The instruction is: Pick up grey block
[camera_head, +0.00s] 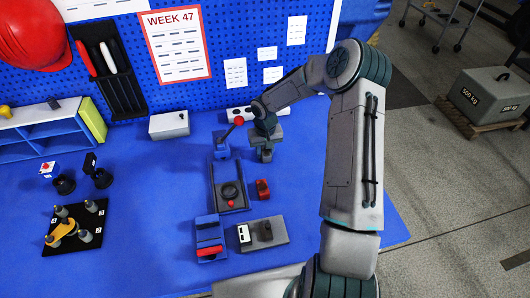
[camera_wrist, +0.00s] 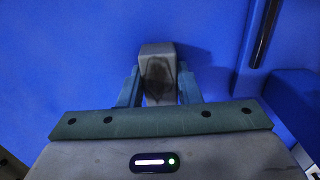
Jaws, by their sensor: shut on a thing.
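The grey block (camera_wrist: 156,50) stands between the two fingers of my gripper (camera_wrist: 158,74) in the wrist view. The fingers touch its sides, and its far end sticks out past the fingertips. A dark patch shows on its face. In the head view my gripper (camera_head: 265,153) points down over the blue table, near the pegboard wall. There the block is mostly hidden by the gripper and too small to make out clearly. I cannot tell whether the block touches the table.
A fixture with a red-knobbed lever (camera_head: 222,150) stands just left of my gripper. A dark tray with a round part (camera_head: 229,190), a small red piece (camera_head: 263,189) and a grey unit with a switch (camera_head: 266,233) lie nearer. A white box (camera_head: 169,125) stands behind left.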

